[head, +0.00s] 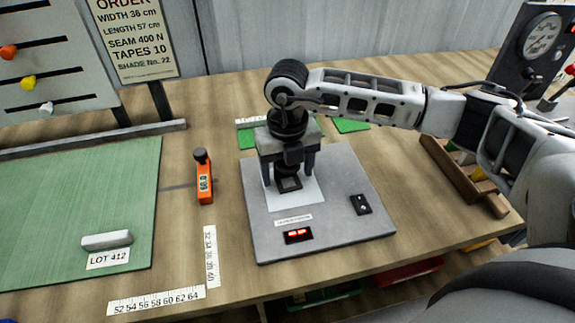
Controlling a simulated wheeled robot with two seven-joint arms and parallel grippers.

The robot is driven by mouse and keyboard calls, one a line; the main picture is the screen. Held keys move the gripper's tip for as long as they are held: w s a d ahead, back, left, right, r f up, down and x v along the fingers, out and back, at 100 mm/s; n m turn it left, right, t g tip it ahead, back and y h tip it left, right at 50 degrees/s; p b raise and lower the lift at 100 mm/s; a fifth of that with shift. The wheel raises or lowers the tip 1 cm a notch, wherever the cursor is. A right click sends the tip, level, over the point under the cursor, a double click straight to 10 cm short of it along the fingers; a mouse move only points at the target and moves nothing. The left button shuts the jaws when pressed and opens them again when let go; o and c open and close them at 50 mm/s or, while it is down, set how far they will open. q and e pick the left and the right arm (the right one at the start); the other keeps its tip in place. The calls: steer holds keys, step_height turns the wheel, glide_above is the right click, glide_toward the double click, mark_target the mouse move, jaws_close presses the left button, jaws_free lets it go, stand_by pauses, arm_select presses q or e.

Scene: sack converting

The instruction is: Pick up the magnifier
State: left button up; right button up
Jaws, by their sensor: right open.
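The magnifier (288,184) looks like a small dark block with a squarish frame, standing on a white patch (308,192) of a grey plate (340,222). My right gripper (289,180) points straight down over it. Its two fingers are apart, one on the left and one on the right of the magnifier. Whether either finger touches it I cannot tell. The gripper body hides the magnifier's upper part. My left gripper is not in view.
The grey plate also carries a red lit display (298,236) and a black switch box (361,204). An orange tool (204,180) lies to the left. A green mat (85,200) holds a white bar (107,240). A wooden rack (462,178) stands right, under my right arm.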

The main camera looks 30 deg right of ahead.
steer(key=c, duration=1.1)
steer(key=shift+r, duration=0.15)
